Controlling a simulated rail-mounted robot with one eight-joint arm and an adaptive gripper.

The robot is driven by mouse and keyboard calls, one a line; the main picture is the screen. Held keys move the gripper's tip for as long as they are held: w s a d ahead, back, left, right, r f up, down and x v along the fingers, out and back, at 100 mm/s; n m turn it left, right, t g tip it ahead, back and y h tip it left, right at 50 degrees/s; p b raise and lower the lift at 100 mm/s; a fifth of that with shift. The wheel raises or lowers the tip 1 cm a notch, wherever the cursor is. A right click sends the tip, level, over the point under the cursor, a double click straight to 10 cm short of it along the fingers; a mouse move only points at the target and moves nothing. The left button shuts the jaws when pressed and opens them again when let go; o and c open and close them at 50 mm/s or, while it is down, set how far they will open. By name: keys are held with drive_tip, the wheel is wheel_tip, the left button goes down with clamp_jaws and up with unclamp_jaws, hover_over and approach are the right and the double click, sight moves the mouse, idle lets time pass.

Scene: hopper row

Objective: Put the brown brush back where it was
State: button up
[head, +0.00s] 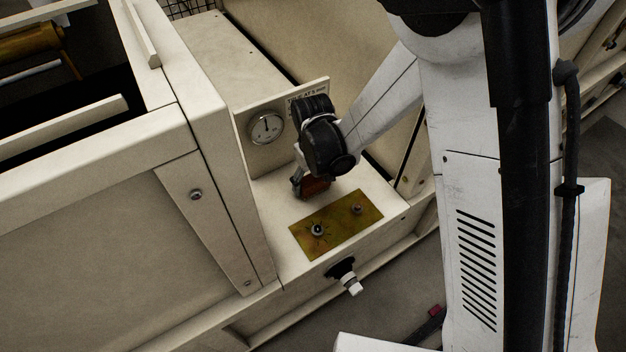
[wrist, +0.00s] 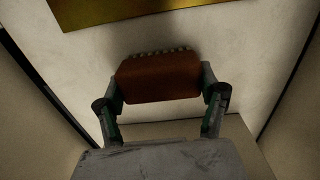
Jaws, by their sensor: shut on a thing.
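The brown brush (wrist: 158,78) is between the two fingers of my gripper (wrist: 161,90) in the wrist view, with a row of bristle tufts along its far edge. My gripper is shut on it. In the head view the brush (head: 314,187) shows partly below my gripper (head: 304,186), low over the cream ledge (head: 270,188) behind the brass plate. My wrist hides part of it there. I cannot tell whether the brush touches the ledge.
The brass plate (head: 343,222) with a small knob and a stud lies at the front of the ledge. A round gauge (head: 266,128) is on the upright panel behind. A tall cream post (head: 205,150) stands at left. A black-and-white knob (head: 346,277) sticks out of the front face.

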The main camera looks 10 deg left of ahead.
sight(313, 178)
drive_tip(key=shift+f, duration=0.15)
drive_tip(key=o, duration=1.2)
drive_tip(key=shift+o, duration=0.2)
drive_tip(key=shift+r, duration=0.2)
wheel_tip(313, 178, up, 12)
drive_tip(key=p, duration=0.2)
drive_tip(key=shift+s, duration=0.2)
